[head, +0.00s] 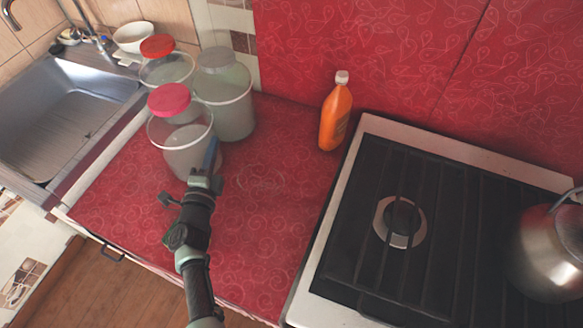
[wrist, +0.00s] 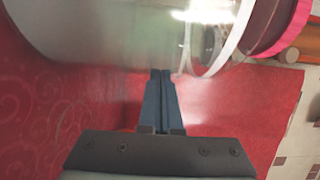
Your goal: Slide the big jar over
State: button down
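Three clear jars stand close together at the back left of the red counter. The nearest has a pink lid (head: 170,99) and a pale body (head: 188,158); its body (wrist: 110,30) fills the top of the wrist view. One with a grey lid (head: 226,105) stands behind it to the right and looks about as large. One with a red lid (head: 160,68) is behind, partly hidden. My gripper (head: 212,152) is at the right side of the pink-lidded jar. Its blue fingers (wrist: 160,76) are together with nothing between them. I cannot tell whether they touch the jar.
An orange bottle (head: 336,115) stands upright near the back wall. A stove (head: 400,220) with a metal kettle (head: 552,250) is on the right. A sink (head: 65,110) is on the left, with a white bowl (head: 133,37) behind it. The counter's front and middle are clear.

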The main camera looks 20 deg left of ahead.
aim_at(189, 97)
jog(key=shift+s+a, duration=0.15)
jog(key=shift+a, duration=0.95)
jog(key=shift+d+f, duration=0.1)
jog(key=shift+d, duration=0.1)
notch_tip(189, 97, up, 16)
jog(key=p, duration=0.9)
jog(key=a+b, duration=1.3)
jog(key=a, duration=0.7)
jog(key=shift+s+f, duration=0.4)
jog(key=shift+f, duration=0.05)
